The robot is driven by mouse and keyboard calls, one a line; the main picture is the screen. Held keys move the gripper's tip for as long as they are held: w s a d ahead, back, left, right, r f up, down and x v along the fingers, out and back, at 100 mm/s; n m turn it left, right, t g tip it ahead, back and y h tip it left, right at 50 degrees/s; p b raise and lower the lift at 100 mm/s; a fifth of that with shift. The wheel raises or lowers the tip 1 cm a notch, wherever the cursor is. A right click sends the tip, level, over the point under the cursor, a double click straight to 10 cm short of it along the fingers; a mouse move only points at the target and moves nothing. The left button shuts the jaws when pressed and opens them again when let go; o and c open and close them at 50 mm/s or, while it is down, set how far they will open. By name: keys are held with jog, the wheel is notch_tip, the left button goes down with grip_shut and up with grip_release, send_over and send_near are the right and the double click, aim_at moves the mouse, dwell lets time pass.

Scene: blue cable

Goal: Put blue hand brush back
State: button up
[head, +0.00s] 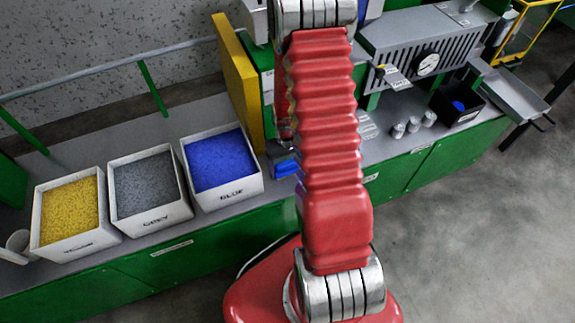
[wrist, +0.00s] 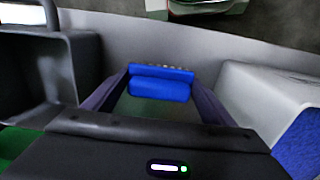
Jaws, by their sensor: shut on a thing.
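The blue hand brush (wrist: 160,83) shows in the wrist view between the tips of my two dark fingers. A row of pale bristle ends lines its far edge. My gripper (wrist: 161,76) is shut on the brush. In the head view my red arm hides most of the gripper. A blue piece, likely the same brush (head: 286,168), shows just left of the arm, low over the grey bench top. I cannot tell whether the brush touches the bench.
A white bin of blue granules (head: 222,165) stands left of the arm and edges into the wrist view at right (wrist: 268,90). Grey (head: 150,190) and yellow (head: 70,217) bins follow. A dark open box (wrist: 75,65) is close at left in the wrist view. A yellow panel (head: 238,85) rises behind.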

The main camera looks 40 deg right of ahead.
aim_at(287, 163)
jog(key=o, duration=1.2)
notch_tip(287, 163, up, 12)
dwell(0.5)
dwell(0.4)
jog(key=s+a+r+n+t, duration=0.1)
jog(key=a+r, duration=0.4)
jog(key=r, duration=0.4)
jog(key=s+a+r+n+t, duration=0.1)
jog(key=a+r+t, duration=0.1)
jog(key=a+r, duration=0.55)
jog(key=s+a+r+n+t, duration=0.1)
jog(key=s+a+r+t, duration=0.1)
jog(key=s+a+r, duration=0.5)
notch_tip(287, 163, up, 4)
jog(key=s, duration=0.2)
jog(key=shift+s+a+r+t, duration=0.2)
jog(key=shift+s+r+t, duration=0.05)
jog(key=shift+s+t, duration=0.05)
